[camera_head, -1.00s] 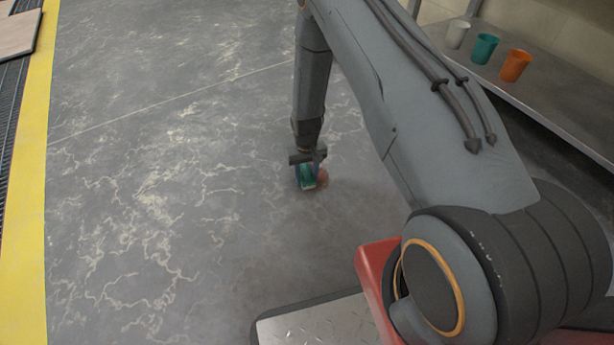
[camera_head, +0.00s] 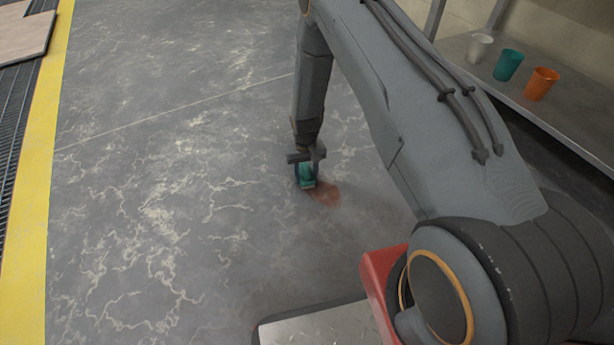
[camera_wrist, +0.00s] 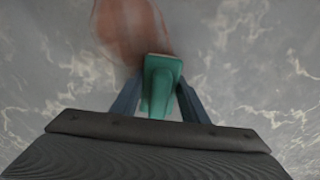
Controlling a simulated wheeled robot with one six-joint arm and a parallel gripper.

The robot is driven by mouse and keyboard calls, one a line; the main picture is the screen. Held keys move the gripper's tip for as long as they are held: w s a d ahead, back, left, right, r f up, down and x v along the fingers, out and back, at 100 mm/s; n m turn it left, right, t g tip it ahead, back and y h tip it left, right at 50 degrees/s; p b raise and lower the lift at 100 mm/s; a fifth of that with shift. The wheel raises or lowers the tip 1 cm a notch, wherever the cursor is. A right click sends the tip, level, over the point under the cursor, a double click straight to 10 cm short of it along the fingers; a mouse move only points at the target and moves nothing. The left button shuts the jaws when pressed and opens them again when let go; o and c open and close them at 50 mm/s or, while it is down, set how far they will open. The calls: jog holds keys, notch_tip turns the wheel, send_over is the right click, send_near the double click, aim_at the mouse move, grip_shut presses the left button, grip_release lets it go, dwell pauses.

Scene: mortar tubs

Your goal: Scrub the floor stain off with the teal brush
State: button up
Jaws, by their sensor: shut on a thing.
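The teal brush (camera_head: 305,175) is held between the fingers of my gripper (camera_head: 305,170), low over the grey floor. In the wrist view my gripper (camera_wrist: 157,100) is shut on the teal brush (camera_wrist: 160,80), with a blue finger on each side of it. The reddish-brown floor stain (camera_head: 324,194) lies just right of the brush in the head view. In the wrist view the stain (camera_wrist: 128,30) shows beyond the brush's far end, blurred, and the brush overlaps its edge. I cannot tell whether the bristles touch the floor.
A metal shelf (camera_head: 560,112) at the upper right bears a white cup (camera_head: 479,48), a teal cup (camera_head: 507,65) and an orange cup (camera_head: 541,84). A yellow floor stripe (camera_head: 38,200) and dark grating (camera_head: 20,110) run along the left. The floor around the stain is clear.

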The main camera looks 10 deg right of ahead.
aim_at(305, 169)
notch_tip(305, 169, up, 2)
jog(key=shift+d+r+p, duration=0.1)
jog(key=shift+r+p, duration=0.1)
jog(key=shift+p, duration=0.5)
jog(key=shift+a+r+p, duration=0.2)
jog(key=shift+r+p, duration=0.3)
jog(key=shift+r, duration=0.2)
jog(key=shift+r+p, duration=1.35)
jog(key=shift+r, duration=0.7)
